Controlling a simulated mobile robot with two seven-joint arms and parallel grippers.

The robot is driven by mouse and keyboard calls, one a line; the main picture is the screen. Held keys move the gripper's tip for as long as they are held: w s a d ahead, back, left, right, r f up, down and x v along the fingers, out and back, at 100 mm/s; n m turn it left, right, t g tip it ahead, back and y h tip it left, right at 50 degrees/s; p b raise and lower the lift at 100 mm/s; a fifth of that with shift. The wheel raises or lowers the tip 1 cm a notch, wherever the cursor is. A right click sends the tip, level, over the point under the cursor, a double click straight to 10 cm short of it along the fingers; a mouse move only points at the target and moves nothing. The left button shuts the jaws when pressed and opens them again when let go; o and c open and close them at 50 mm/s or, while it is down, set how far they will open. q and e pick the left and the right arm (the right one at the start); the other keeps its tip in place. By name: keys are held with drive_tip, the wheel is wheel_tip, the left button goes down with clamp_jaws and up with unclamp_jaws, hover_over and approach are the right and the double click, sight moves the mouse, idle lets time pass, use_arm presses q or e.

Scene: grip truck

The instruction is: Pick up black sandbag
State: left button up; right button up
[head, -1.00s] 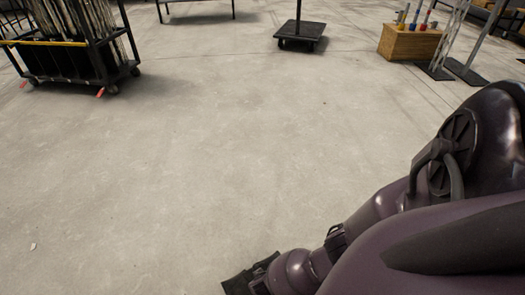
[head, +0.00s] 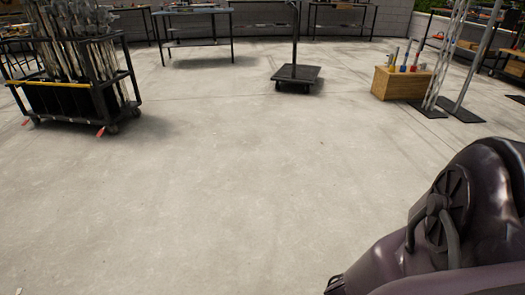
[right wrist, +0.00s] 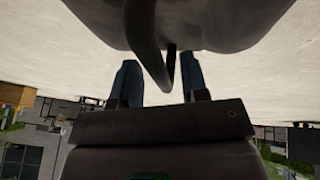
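No sandbag shows in the head view. In the right wrist view a large dark grey, bulging thing (right wrist: 215,22), which looks like the sandbag, fills the top of the picture. A tapering flap (right wrist: 152,50) hangs from it in front of the gap between my right gripper's fingers. My right gripper (right wrist: 158,80) has its two bluish fingers apart. My left gripper is not in view.
A wheeled rack (head: 75,95) of poles stands at the left. A low black wheeled base (head: 296,76) with a post stands at the back middle. A wooden crate (head: 400,84) and metal stands are at the right. Tables (head: 195,11) line the back. The middle floor is clear.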

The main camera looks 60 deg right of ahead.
clamp_jaws()
drive_tip(key=shift+w, duration=0.15)
drive_tip(key=shift+r, duration=0.25)
